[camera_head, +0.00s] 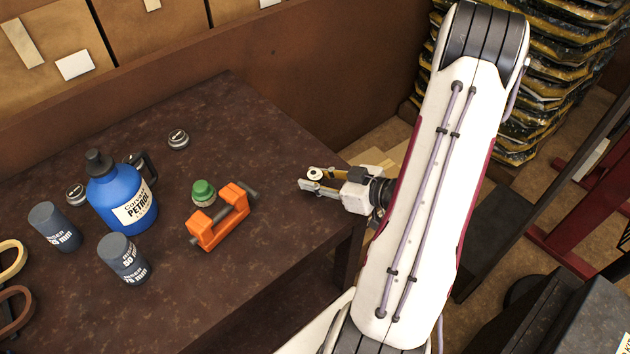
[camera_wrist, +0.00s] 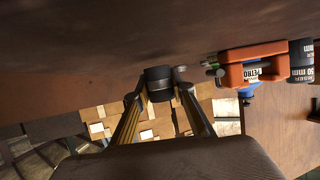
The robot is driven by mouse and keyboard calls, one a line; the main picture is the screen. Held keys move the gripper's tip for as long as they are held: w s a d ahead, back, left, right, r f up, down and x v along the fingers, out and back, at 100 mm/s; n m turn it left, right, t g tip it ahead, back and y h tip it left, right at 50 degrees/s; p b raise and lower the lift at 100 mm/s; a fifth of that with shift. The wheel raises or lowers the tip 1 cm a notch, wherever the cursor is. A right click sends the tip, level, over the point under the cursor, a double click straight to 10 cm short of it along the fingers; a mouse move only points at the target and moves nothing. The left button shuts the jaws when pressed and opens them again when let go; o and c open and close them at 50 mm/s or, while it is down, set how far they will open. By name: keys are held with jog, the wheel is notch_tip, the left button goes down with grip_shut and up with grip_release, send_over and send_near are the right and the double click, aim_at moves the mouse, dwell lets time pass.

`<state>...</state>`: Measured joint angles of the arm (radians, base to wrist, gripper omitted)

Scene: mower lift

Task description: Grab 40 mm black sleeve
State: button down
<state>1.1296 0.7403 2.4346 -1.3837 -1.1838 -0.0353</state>
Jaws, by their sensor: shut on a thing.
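My gripper (camera_head: 316,182) is over the right edge of the dark table in the head view. In the wrist view its two fingers (camera_wrist: 158,92) are closed on a short black cylinder, the black sleeve (camera_wrist: 158,77). No size marking can be read on it. In the head view the fingers mostly hide the sleeve, and only a small pale and dark round part shows between them. I cannot tell whether the sleeve touches the table.
An orange clamp (camera_head: 218,218) and a green-capped item (camera_head: 203,193) lie left of my gripper. The table (camera_head: 270,150) is bare around the gripper.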

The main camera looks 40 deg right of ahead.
aim_at(315, 175)
jog(key=shift+r, duration=4.3)
